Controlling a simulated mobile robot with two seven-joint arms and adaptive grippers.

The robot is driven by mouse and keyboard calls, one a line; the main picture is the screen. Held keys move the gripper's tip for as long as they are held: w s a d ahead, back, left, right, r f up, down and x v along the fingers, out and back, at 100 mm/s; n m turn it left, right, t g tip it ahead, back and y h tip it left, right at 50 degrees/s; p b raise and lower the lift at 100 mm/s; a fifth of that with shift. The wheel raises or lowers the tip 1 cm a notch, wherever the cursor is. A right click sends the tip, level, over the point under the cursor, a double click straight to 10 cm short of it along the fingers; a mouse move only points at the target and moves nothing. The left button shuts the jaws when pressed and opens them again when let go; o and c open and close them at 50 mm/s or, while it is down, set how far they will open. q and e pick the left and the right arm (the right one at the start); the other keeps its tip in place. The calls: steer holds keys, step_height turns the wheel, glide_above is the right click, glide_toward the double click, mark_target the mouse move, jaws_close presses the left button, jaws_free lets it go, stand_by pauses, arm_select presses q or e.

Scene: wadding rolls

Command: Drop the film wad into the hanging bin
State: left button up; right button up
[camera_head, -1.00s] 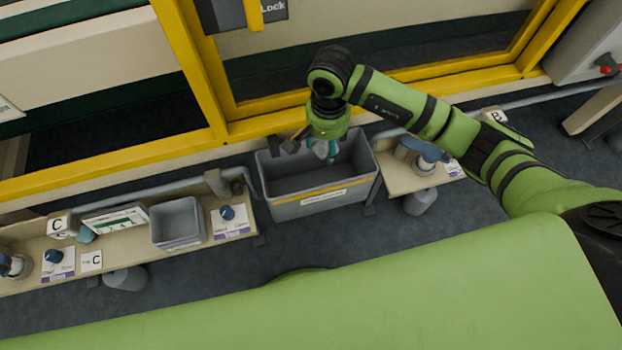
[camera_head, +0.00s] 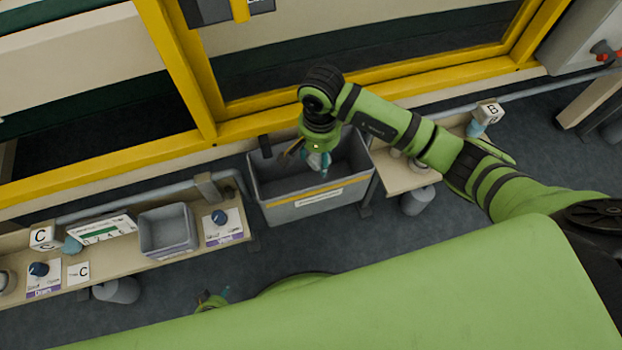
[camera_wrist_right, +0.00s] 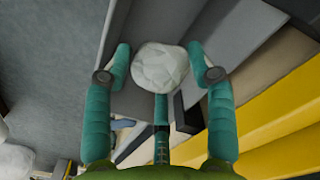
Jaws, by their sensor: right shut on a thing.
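The film wad (camera_wrist_right: 160,67) is a pale, crumpled ball between the teal fingers of my right gripper (camera_wrist_right: 160,78) in the wrist view. My right gripper (camera_head: 318,161) also shows in the head view, shut on the wad and pointing down over the opening of the grey hanging bin (camera_head: 305,207). The wad is small and mostly hidden by the fingers there. The bin has a yellow stripe and a white label on its front. A small part of my left gripper (camera_head: 212,299) shows past my green body at the bottom; its jaws are unclear.
A wooden shelf (camera_head: 130,273) left of the bin carries a small grey tray (camera_head: 168,230), cards and blue-knobbed items. Another shelf (camera_head: 405,182) stands right of it. A yellow frame (camera_head: 190,75) rises behind. Dark floor (camera_head: 330,240) lies clear in front.

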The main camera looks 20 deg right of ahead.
steer(key=o, duration=0.9)
arm_select(q)
steer(key=shift+d, duration=0.15)
steer(key=shift+s, duration=0.1)
steer(key=shift+s, duration=0.1)
arm_select(e)
step_height(320, 180, up, 12)
steer(key=shift+r, duration=0.1)
